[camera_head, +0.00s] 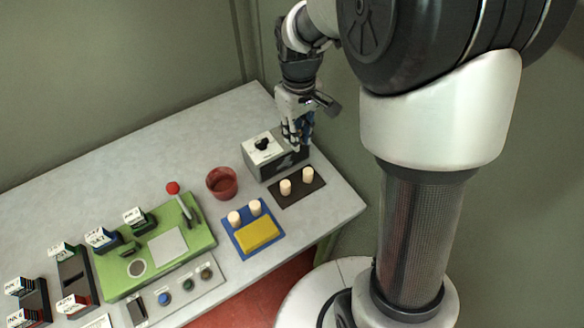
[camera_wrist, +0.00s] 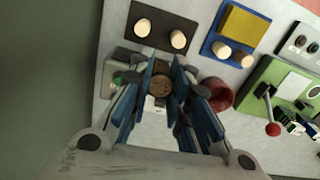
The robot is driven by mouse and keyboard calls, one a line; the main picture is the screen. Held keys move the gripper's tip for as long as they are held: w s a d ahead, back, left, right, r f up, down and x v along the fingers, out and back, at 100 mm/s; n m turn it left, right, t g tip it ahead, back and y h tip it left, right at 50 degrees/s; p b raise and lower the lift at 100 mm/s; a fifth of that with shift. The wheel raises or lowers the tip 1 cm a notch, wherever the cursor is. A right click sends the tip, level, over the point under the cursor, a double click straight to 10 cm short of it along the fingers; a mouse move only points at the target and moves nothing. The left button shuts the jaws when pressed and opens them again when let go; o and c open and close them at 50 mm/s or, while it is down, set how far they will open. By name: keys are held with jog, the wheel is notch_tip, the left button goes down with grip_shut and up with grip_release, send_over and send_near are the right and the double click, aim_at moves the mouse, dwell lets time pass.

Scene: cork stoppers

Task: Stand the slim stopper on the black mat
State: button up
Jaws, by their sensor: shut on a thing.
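My gripper (camera_head: 297,140) is over the right part of the grey box and points down. In the wrist view my gripper (camera_wrist: 161,78) has its blue fingers on both sides of a round brown stopper (camera_wrist: 160,90), seen end-on; its slimness is hard to judge. The fingers hide most of it. The black mat (camera_head: 284,200) lies just in front of the box, on the near side. Two pale stoppers stand on it, a left one (camera_head: 285,187) and a right one (camera_head: 307,174). The mat also shows at the top of the wrist view (camera_wrist: 158,18).
The grey box (camera_head: 268,170) with a black knob stands directly behind the mat. A red cup (camera_head: 222,183) is left of it. A blue mat (camera_head: 235,238) bears two pale stoppers and a yellow block (camera_head: 258,234). A green device (camera_head: 120,284) with a red-knobbed lever stands further left.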

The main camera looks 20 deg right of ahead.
jog(key=b, duration=0.4)
send_over(297, 186)
notch_tip(297, 186, down, 14)
jog(key=shift+f, duration=0.1)
jog(key=shift+w+f+b, duration=0.1)
jog(key=shift+f+b, duration=0.8)
jog(key=shift+f, duration=1.85)
jog(key=shift+r, duration=0.1)
jog(key=shift+o, duration=1.1)
jog(key=shift+f, duration=0.2)
jog(key=shift+o, duration=0.8)
jog(key=shift+r, duration=0.1)
